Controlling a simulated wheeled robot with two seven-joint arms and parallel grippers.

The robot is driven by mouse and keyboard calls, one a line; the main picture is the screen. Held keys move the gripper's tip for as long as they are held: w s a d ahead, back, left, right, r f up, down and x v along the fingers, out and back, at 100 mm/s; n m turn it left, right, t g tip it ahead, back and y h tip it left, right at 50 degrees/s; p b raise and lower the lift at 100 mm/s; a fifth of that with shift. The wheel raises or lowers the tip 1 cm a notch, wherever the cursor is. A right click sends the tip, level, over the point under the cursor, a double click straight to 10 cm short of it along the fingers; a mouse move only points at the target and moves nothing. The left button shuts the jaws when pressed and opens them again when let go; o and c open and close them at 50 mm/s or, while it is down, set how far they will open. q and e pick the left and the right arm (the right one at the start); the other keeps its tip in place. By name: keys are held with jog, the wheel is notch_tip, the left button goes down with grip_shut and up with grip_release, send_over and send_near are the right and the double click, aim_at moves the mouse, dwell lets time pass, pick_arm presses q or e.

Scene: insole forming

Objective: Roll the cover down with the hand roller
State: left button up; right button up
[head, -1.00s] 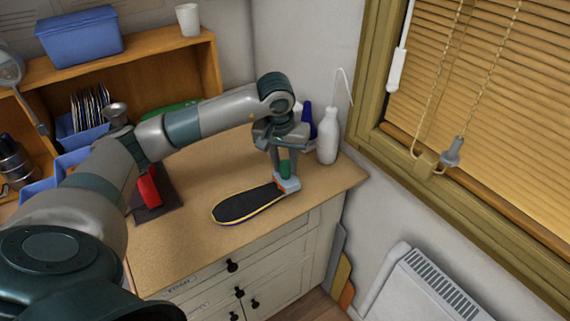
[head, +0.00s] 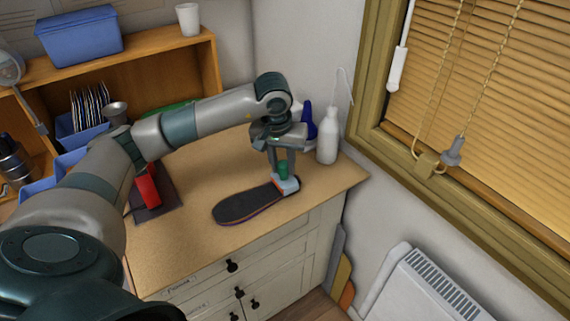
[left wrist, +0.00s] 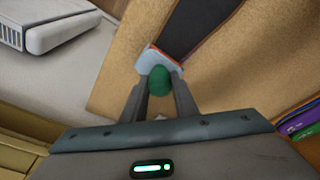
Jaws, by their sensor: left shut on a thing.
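The dark insole with its cover (head: 245,205) lies flat on the wooden worktop near its front edge. It also shows in the left wrist view (left wrist: 196,27). My left gripper (head: 283,168) points down and is shut on the green handle of the hand roller (head: 287,185). In the left wrist view the green handle (left wrist: 160,80) sits between the two fingers, and the pale roller head (left wrist: 158,61) is at the right-hand end of the insole. Whether the roller presses on the cover is hard to tell. My right gripper is not in view.
A white bottle (head: 328,136) and a blue bottle (head: 308,121) stand behind the gripper by the wall. A red tool on a dark plate (head: 165,206) lies to the left. The worktop (head: 190,245) is bare around the insole.

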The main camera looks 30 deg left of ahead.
pick_arm(q)
jog(key=shift+s+a+f+b, duration=0.1)
jog(key=shift+s+a+b, duration=0.15)
jog(key=shift+s, duration=0.35)
jog(key=shift+s+a+f+b, duration=0.1)
jog(key=shift+s+a+b, duration=0.2)
jog(key=shift+s, duration=0.3)
jog(key=shift+s+a+f+b, duration=0.1)
jog(key=shift+s+a+b, duration=0.15)
jog(key=shift+s, duration=0.35)
